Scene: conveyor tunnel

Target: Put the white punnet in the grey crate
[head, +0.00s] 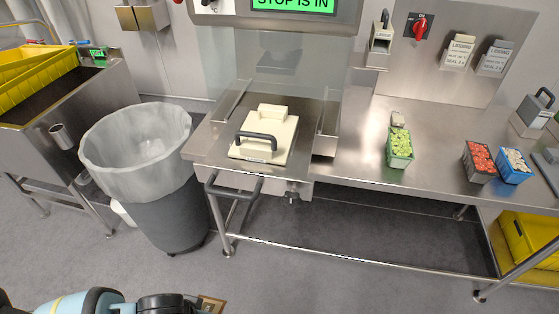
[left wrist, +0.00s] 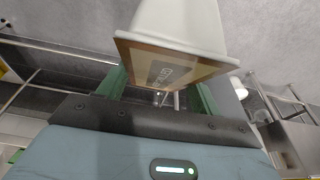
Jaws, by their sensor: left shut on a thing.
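A white tapered punnet (left wrist: 180,22) with a brown, labelled film face (left wrist: 165,65) is between the green fingers of my left gripper (left wrist: 160,90) in the left wrist view. The gripper is shut on it. In the head view my left gripper (head: 165,303) is at the bottom edge, left of centre, with a small brown, labelled part of the punnet (head: 211,304) beside it. The rest of the punnet is cut off there. I see no grey crate in either view. My right gripper is not in view.
A grey lined bin (head: 155,215) stands left of the steel table (head: 350,160). A cream block with a black handle (head: 265,135) and green (head: 399,148), red (head: 479,162) and blue (head: 513,166) punnets are on the table. Yellow crates (head: 35,75) are at the left. The floor in front is clear.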

